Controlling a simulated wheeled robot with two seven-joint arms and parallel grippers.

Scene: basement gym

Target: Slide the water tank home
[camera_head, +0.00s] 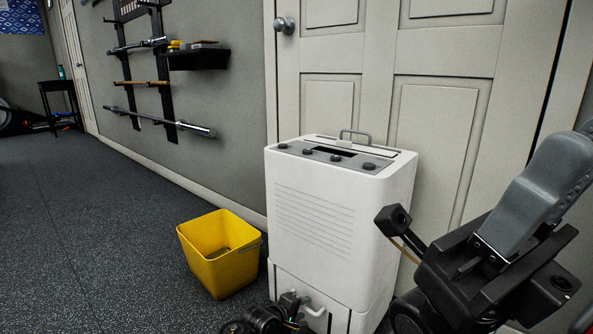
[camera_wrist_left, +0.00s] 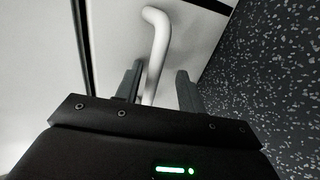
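The white dehumidifier (camera_head: 320,200) stands upright against the door. Its water tank (camera_head: 345,318) is low in the front, and its lower part is cut off by the frame's bottom edge. I cannot tell how far out the tank sits. The tank's pale curved handle (camera_head: 314,304) sticks out in front; it also shows in the left wrist view (camera_wrist_left: 157,40). My left gripper (camera_head: 293,300) is low at the front beside the handle. In the wrist view its two fingers (camera_wrist_left: 160,72) are apart, with the handle between them and a gap on the right.
A yellow bin (camera_head: 222,258) stands on the floor left of the dehumidifier. The door (camera_head: 440,80) is close behind. The dark speckled floor (camera_head: 100,220) at left is clear.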

